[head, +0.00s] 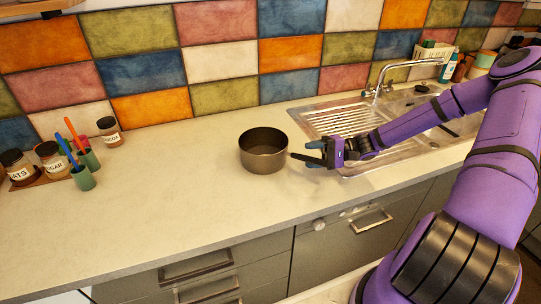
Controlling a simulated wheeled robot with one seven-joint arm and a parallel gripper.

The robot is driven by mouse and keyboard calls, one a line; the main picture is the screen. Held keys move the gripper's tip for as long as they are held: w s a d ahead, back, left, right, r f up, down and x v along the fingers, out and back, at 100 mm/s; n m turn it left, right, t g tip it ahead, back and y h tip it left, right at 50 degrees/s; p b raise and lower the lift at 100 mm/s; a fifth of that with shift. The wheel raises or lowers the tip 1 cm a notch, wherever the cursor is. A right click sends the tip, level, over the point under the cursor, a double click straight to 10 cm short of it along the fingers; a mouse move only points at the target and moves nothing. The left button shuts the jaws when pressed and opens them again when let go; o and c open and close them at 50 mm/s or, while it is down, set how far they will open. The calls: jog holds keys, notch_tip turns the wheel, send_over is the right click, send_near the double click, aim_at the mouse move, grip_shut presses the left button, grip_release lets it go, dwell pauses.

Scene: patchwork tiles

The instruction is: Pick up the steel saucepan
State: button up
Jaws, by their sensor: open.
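The steel saucepan (264,160) stands upright on the pale countertop, near the middle of the head view. It is dark grey and round, and looks empty. Its dark handle points right, toward my gripper (309,154). My gripper is open, at the end of my purple arm, just right of the pan body. Its fingers are at or very near the handle. The gripper partly hides the handle, so I cannot tell whether the handle lies between the fingers or whether they touch it.
A steel sink with a ribbed drainboard (345,119) and a tap (383,78) is behind and right of my gripper. Jars (53,158) and green cups with brushes (84,178) stand at the left. The counter (165,200) between them and the pan is clear. A tiled wall rises behind.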

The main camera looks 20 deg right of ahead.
aim_at(298, 157)
jog(key=shift+w+a, duration=0.2)
jog(key=shift+a, duration=0.9)
jog(key=shift+w+a, duration=0.15)
jog(key=shift+a, duration=0.95)
grip_shut()
